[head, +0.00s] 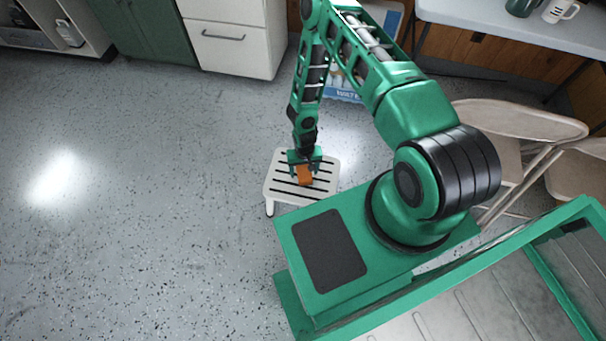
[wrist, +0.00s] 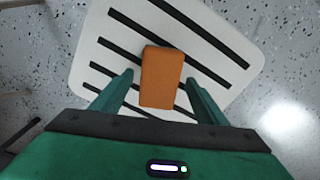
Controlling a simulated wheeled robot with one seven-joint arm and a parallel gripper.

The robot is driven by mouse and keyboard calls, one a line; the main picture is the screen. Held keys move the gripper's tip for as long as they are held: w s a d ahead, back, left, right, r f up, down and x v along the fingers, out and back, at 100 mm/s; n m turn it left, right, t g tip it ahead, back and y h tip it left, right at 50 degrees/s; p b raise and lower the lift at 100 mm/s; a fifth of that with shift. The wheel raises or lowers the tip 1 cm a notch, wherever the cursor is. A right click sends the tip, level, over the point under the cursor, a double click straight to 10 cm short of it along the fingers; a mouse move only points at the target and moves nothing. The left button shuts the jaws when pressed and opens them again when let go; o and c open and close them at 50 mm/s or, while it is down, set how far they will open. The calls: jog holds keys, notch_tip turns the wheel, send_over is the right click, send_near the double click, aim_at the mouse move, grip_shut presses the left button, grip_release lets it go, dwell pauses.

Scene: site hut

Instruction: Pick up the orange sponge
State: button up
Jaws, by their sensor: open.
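The orange sponge (wrist: 161,76) lies on a white slatted stool (wrist: 105,28) in the wrist view. In the head view the sponge (head: 305,175) shows on the stool top (head: 280,192), partly covered by my gripper. My gripper (head: 304,163) is over the stool. In the wrist view my gripper (wrist: 160,82) is open, with one green finger on each side of the sponge's near part. Clear gaps show between the fingers and the sponge. The sponge's far end reaches beyond the fingertips. I cannot tell how far above the stool the fingertips are.
White drawers (head: 236,42) and a green cabinet (head: 145,28) stand at the back. Folding chairs (head: 520,120) are on the right, below a table (head: 510,30) with mugs. The speckled floor (head: 140,200) on the left is clear.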

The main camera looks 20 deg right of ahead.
aim_at(304, 171)
jog(key=shift+f, duration=0.4)
jog(key=c, duration=1.2)
jog(key=shift+r, duration=0.15)
jog(key=shift+r, duration=0.55)
notch_tip(304, 171, up, 3)
jog(key=shift+f, duration=0.2)
jog(key=s+a+r, duration=0.6)
jog(key=a+r, duration=0.1)
jog(key=a, duration=0.3)
